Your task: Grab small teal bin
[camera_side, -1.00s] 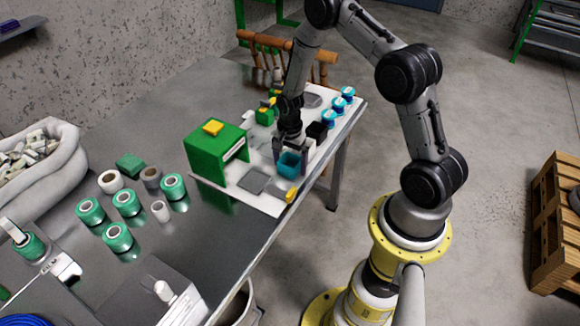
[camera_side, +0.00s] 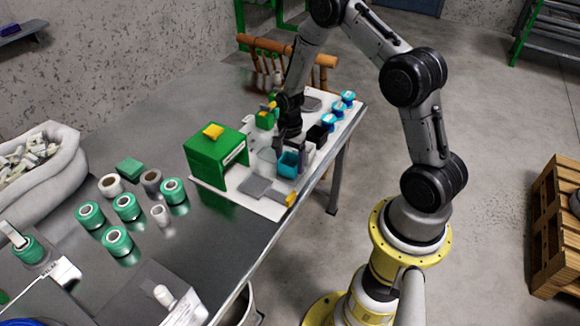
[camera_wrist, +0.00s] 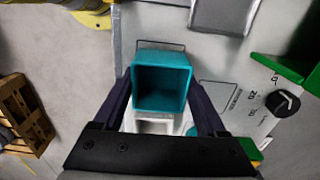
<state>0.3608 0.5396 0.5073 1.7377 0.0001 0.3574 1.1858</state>
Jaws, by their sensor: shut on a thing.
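The small teal bin (camera_side: 288,164) is an open-topped square box on the white board (camera_side: 262,206) at the table's edge. In the wrist view the teal bin (camera_wrist: 162,82) sits between my two fingers, its open top facing the camera and its inside empty. My gripper (camera_wrist: 160,100) is shut on the bin, one dark finger at each side. In the side view my gripper (camera_side: 291,150) reaches down to the bin from above. I cannot tell whether the bin's base touches the board.
A green box with a yellow top (camera_side: 214,150) stands left of the bin. A white bin (camera_wrist: 155,124) and a black bin (camera_side: 317,134) sit close beside it. Blue-topped containers (camera_side: 340,108) line the board's edge. A grey square pad (camera_side: 256,188) lies in front.

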